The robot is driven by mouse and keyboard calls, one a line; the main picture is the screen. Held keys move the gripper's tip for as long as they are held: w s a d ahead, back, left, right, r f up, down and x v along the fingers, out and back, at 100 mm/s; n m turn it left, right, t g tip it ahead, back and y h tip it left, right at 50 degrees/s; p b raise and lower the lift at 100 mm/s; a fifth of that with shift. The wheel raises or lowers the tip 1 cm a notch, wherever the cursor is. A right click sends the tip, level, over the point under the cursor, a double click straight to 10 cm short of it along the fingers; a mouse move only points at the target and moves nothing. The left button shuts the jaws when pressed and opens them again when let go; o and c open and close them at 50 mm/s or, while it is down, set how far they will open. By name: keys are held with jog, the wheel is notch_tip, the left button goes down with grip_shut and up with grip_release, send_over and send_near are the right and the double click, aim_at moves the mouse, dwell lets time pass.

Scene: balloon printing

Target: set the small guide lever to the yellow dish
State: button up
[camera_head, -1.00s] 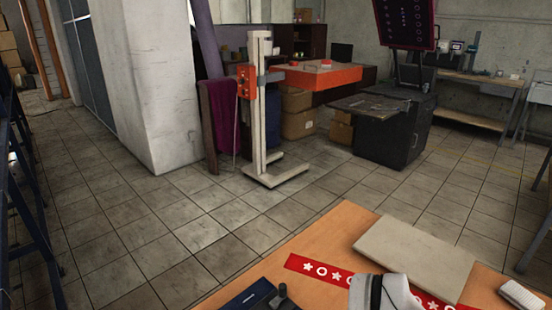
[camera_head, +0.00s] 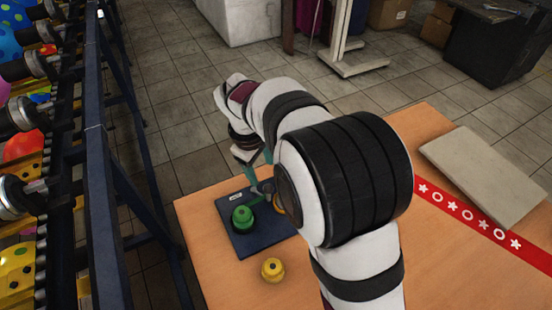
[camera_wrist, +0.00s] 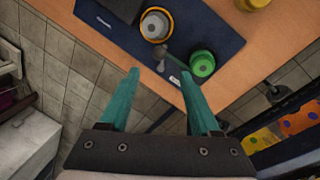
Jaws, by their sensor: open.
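A dark blue board (camera_head: 256,240) lies on the orange table and also shows in the wrist view (camera_wrist: 200,25). It bears a green dish (camera_head: 242,217) and a yellow-rimmed dish (camera_wrist: 155,25) with a pale centre, mostly hidden behind my arm in the head view. A small grey guide lever (camera_wrist: 164,56) shows between the two dishes in the wrist view; its exact direction is hard to tell. My gripper (camera_wrist: 160,74), with teal fingers, is open and empty at the board's edge. The lever lies beyond and between its fingertips; I cannot tell whether they touch.
A yellow knob-like piece (camera_head: 272,269) stands on the table beside the board. A pale slab (camera_head: 483,175) and a red patterned strip (camera_head: 470,216) lie to the right. A dark blue rack (camera_head: 100,190) with colourful balloons stands left of the table.

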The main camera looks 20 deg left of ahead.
aim_at(267, 187)
jog(key=f, duration=0.3)
jog(key=w+f, duration=0.1)
jog(key=f, duration=0.5)
jog(key=shift+w+d+f, duration=0.1)
jog(key=shift+w+d, duration=0.2)
jog(key=shift+w, duration=0.1)
jog(key=shift+c, duration=0.3)
grip_shut()
